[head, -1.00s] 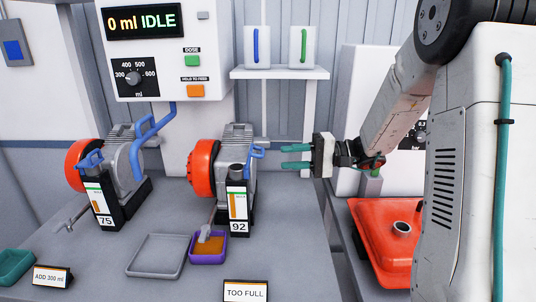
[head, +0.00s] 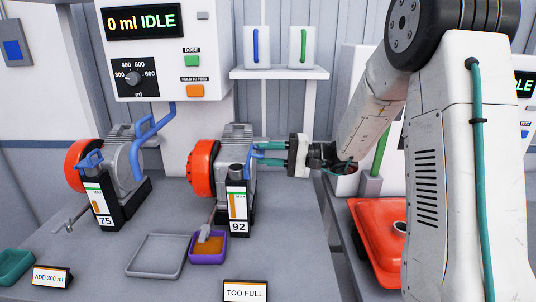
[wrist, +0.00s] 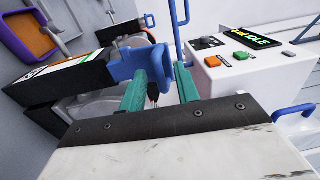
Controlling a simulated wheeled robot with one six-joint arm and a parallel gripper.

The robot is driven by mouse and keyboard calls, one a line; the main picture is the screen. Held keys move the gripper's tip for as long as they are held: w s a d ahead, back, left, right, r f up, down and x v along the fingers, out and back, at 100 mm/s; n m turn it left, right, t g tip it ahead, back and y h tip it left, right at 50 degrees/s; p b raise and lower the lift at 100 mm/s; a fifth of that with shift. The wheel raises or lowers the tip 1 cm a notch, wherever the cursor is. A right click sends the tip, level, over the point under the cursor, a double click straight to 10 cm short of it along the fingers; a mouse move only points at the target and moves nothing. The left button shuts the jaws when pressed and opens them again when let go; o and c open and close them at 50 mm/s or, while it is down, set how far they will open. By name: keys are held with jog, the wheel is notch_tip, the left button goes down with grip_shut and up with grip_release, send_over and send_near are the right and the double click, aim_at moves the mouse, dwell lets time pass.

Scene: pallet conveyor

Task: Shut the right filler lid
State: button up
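The right filler lid (head: 254,152) is a small blue part on the upper right side of the right grey-and-orange unit (head: 203,168), whose gauge reads 92. In the wrist view the blue lid (wrist: 125,67) lies just ahead of the fingertips, partly covered by the left finger. My gripper (head: 260,153) points left at the lid, its two teal fingers apart, one above the other. In the wrist view, my gripper (wrist: 163,80) shows a gap between the fingers. The lid's exact angle and any contact with the fingers are hard to tell.
The left unit (head: 122,165), gauge 75, has its own blue lid (head: 90,159). A purple tray (head: 208,261) and an empty grey tray (head: 156,272) sit in front. A white shelf (head: 280,73) with two containers hangs above my gripper. A red tank (head: 375,235) stands at right.

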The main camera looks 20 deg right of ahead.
grip_shut()
